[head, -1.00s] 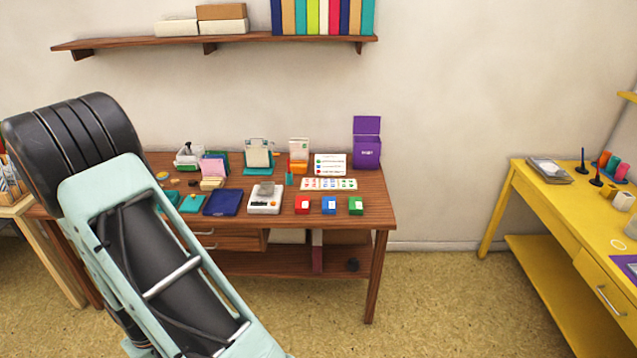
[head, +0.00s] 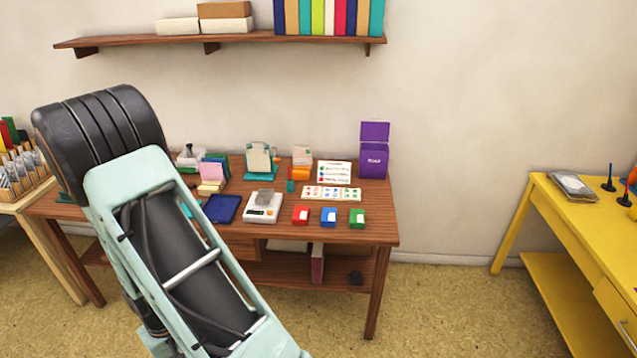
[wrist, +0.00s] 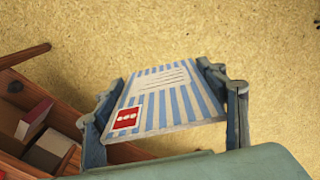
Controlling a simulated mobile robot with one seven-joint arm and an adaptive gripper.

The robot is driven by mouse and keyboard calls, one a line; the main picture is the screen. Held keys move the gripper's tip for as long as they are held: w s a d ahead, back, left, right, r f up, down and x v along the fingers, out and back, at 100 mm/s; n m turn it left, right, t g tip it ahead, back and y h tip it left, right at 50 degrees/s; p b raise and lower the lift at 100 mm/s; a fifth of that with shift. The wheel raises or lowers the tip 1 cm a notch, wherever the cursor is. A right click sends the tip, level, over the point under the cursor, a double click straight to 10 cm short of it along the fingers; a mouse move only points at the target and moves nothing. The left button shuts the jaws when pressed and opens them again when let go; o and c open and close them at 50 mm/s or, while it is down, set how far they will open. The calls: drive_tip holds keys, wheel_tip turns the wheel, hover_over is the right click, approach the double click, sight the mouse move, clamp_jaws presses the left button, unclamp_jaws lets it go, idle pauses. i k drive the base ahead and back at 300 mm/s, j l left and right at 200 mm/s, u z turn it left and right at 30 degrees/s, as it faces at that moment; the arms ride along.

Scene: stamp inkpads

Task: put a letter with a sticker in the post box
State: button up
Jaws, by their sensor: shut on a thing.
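The letter (wrist: 165,98) is a blue-and-white striped envelope with written lines and a red sticker (wrist: 127,118) at its lower left corner. My gripper (wrist: 168,92) is shut on it in the wrist view, with one finger at each side edge, above the floor. The purple post box (head: 374,160) stands at the back right of the wooden desk in the head view, its lid raised. In the head view my arm hides my gripper and the letter.
The wooden desk (head: 385,225) carries red, blue and green inkpads (head: 328,217), a scale (head: 262,207), cards and holders. A yellow table (head: 540,188) stands to the right, with open floor (head: 440,310) between. A shelf (head: 230,42) hangs above the desk.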

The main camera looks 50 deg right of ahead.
sight(301, 157)
drive_tip(key=l, duration=1.55)
drive_tip(key=k+l, duration=0.1)
drive_tip(key=l, duration=1.45)
drive_tip(key=k+l, duration=0.1)
drive_tip(key=l, duration=1.45)
drive_tip(key=i+l, duration=0.15)
drive_tip(key=l, duration=0.2)
